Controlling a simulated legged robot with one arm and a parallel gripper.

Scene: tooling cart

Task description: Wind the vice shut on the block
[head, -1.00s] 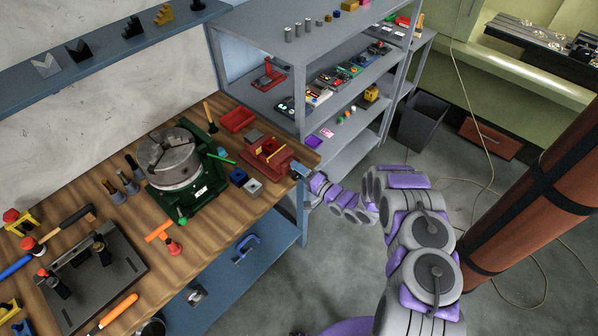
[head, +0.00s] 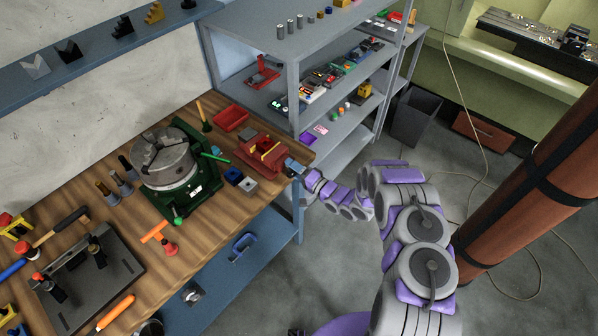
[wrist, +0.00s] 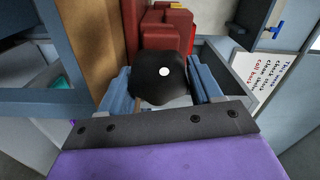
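The red vice (head: 250,146) stands at the right end of the wooden bench. A yellow piece (head: 266,147), apparently the block, shows between its jaws; I cannot tell whether both jaws touch it. My gripper (head: 293,167) is at the vice's right end, past the bench edge. In the wrist view, a round black knob (wrist: 160,85) with a white dot sits between my gripper's two blue fingers (wrist: 162,88), one on each side. The knob lines up with the red vice body (wrist: 166,32) behind it. Whether the fingers press on the knob is unclear.
A blue block (head: 233,175) and a grey block (head: 247,185) lie beside the vice, with a red tray (head: 230,118) behind. A green-based rotary chuck (head: 165,165) stands to the left. Grey shelving (head: 300,60) rises close behind the bench's right end.

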